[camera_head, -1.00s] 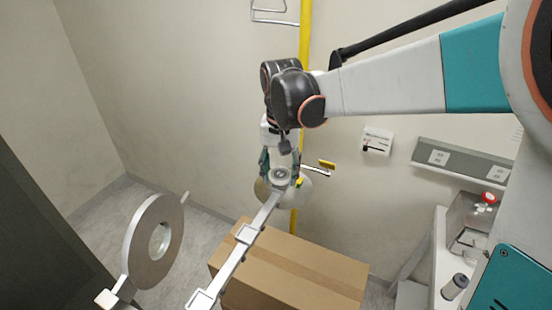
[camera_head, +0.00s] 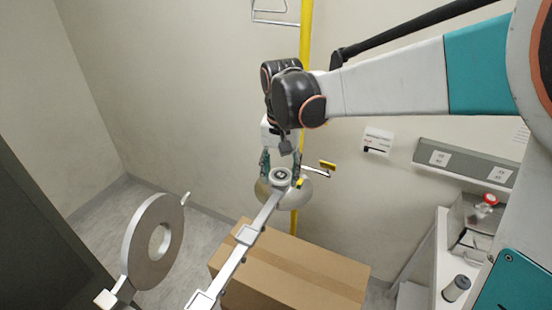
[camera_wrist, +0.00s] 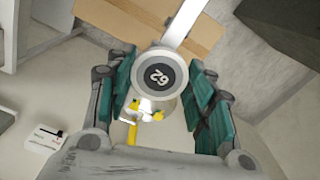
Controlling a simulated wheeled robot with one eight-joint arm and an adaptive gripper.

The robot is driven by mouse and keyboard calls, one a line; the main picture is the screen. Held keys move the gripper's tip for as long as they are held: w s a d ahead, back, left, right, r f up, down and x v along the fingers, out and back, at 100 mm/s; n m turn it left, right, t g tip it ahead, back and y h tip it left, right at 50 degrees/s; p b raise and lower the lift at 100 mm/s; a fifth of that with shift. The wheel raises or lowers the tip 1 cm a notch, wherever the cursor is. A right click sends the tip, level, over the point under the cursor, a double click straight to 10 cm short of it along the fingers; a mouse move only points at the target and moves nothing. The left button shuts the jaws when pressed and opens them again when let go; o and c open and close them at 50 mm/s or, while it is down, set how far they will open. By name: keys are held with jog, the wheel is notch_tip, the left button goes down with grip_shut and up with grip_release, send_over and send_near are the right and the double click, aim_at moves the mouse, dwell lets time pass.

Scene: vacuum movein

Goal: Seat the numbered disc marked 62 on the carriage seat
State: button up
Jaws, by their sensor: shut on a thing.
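The disc marked 62 (camera_wrist: 160,77) has a pale rim and a dark centre with its number facing the wrist camera. In the head view the disc (camera_head: 280,176) is at the far end of a pale straight rail (camera_head: 262,217). My gripper (camera_wrist: 163,101) is shut on the disc, a teal finger on either side. In the head view my gripper (camera_head: 281,168) points down at the rail's end. The carriage seat is not clearly visible; the disc covers the rail's end, and I cannot tell whether it touches there.
A large grey ring (camera_head: 154,241) stands upright left of the rail. A round metal bowl (camera_head: 300,192) is behind the disc, by a yellow pipe (camera_head: 305,50) on the wall. A cardboard box (camera_head: 300,275) lies below. A white counter (camera_head: 435,265) is at the right.

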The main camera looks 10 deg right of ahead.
jog(key=shift+f+b, duration=1)
jog(key=shift+f, duration=0.1)
dwell(1.1)
jog(key=o, duration=1.2)
jog(key=shift+r, duration=0.1)
notch_tip(320, 180, up, 12)
jog(key=shift+s, duration=0.1)
